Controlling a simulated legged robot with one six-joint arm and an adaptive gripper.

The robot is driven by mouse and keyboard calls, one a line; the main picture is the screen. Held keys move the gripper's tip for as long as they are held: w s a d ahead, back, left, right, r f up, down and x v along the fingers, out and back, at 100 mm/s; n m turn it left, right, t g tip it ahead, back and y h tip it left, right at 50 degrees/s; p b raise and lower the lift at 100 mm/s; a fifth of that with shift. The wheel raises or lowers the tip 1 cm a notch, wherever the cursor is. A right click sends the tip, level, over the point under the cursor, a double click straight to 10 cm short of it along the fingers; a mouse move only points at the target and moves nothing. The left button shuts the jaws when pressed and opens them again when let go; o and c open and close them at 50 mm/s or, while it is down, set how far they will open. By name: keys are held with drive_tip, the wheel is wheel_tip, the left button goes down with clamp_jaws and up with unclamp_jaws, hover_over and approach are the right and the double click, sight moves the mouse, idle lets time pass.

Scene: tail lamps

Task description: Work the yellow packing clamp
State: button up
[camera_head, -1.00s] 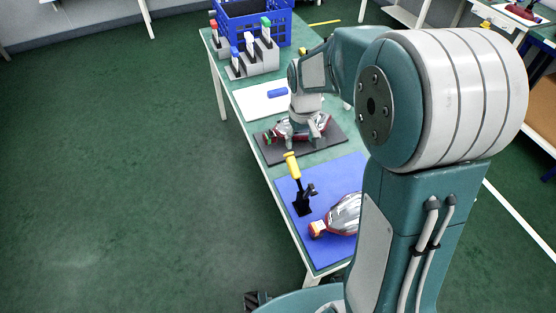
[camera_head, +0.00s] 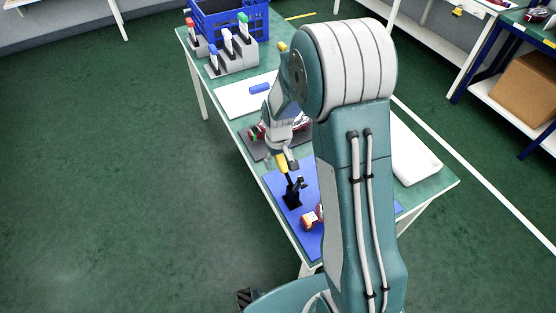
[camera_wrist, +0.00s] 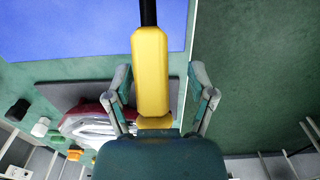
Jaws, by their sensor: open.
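The yellow handle of the packing clamp (camera_head: 281,163) stands up from its black base (camera_head: 292,196) on the blue mat (camera_head: 311,239). In the wrist view the yellow handle (camera_wrist: 151,75) lies between the two fingers of my gripper (camera_wrist: 161,95), with a gap on each side. My gripper (camera_head: 284,158) is open around the handle and is not closed on it. A red and clear tail lamp (camera_head: 310,218) lies beside the clamp on the blue mat, mostly hidden behind my arm.
Another tail lamp (camera_wrist: 88,122) lies on a dark mat (camera_wrist: 60,93) beyond the clamp. A white sheet with a blue object (camera_head: 260,88), several coloured-top markers on grey stands and a blue crate (camera_head: 240,28) are farther back. A white tray (camera_head: 416,155) is at right.

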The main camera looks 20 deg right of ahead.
drive_tip(key=shift+d+f, duration=0.1)
drive_tip(key=shift+d, duration=0.4)
clamp_jaws()
drive_tip(key=shift+a, duration=0.25)
drive_tip(key=shift+s+d+r+t+y, duration=0.15)
drive_tip(key=shift+s+r+t, duration=0.25)
drive_tip(key=shift+t, duration=0.35)
drive_tip(key=shift+s+d+r+t+y, duration=0.15)
drive_tip(key=shift+r+t, duration=0.3)
drive_tip(key=shift+t, duration=0.3)
drive_tip(key=shift+a, duration=0.15)
